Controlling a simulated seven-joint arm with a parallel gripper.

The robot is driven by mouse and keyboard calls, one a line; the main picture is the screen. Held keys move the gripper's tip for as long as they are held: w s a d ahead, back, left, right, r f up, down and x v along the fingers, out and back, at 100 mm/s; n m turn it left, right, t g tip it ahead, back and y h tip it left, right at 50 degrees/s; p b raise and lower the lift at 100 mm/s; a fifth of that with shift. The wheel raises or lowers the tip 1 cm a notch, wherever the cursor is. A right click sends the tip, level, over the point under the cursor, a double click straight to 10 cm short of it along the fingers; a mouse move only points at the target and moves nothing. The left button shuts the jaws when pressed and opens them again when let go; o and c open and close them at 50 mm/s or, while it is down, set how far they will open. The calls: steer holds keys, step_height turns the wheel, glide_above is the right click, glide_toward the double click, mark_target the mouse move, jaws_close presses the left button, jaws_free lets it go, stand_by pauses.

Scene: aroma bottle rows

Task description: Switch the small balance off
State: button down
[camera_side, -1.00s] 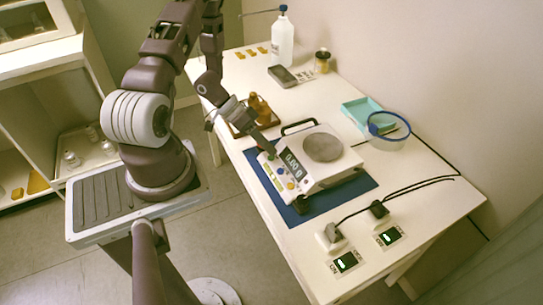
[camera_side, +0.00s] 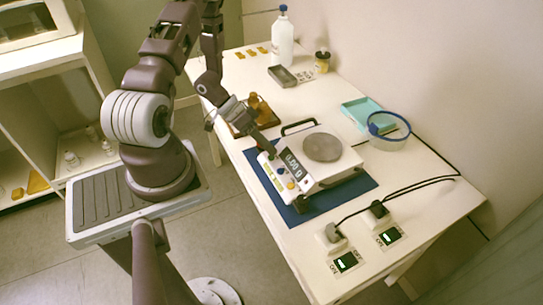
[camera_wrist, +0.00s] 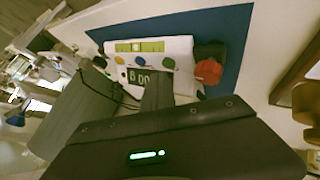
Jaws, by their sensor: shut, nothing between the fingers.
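The small balance (camera_side: 340,172) is white with a round grey pan and stands on a blue mat (camera_side: 290,213). Its display (camera_side: 291,163) is lit and reads about 0.00 g. In the wrist view the front panel (camera_wrist: 178,46) carries a green-yellow strip and blue, green and yellow buttons. A red knob (camera_wrist: 208,71) with a dark part beside it sits at the panel's right end there. My gripper (camera_side: 273,152) is shut and empty, pointing down at the panel's far end. In the wrist view its fingertips (camera_wrist: 159,76) overlap the display's edge; contact cannot be told.
A wooden rack with brown bottles (camera_side: 258,112) is close to my gripper.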

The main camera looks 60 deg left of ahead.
mark_target(268, 158)
steer(key=shift+f, duration=0.15)
stand_by(0.4)
steer(key=shift+f, duration=0.3)
steer(key=shift+r, duration=0.1)
step_height(268, 158, up, 7)
stand_by(1.1)
